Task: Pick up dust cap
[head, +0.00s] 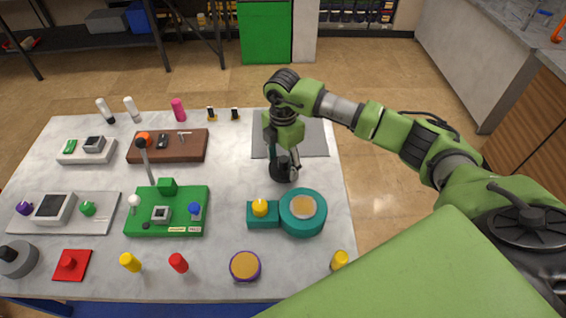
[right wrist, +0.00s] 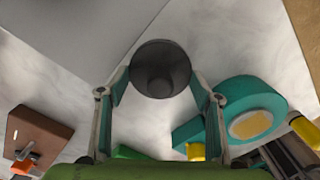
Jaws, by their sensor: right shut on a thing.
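My right gripper (head: 284,160) reaches down over the right part of the table, beside the grey panel. In the right wrist view its two fingers (right wrist: 160,86) are closed on the sides of a dark round dust cap (right wrist: 160,62). The cap has a smaller raised or recessed round centre. In the head view the dark cap (head: 283,174) shows at the fingertips, partly hidden by them. I cannot tell whether it touches the table. My left gripper is not in view.
A teal unit (head: 302,224) with a yellow knob (head: 260,207) stands just in front of the gripper. A grey panel (head: 310,140) lies behind it. A green board (head: 180,226) and a brown block (head: 190,148) stand left. Bare marble table (head: 232,175) separates them from the gripper.

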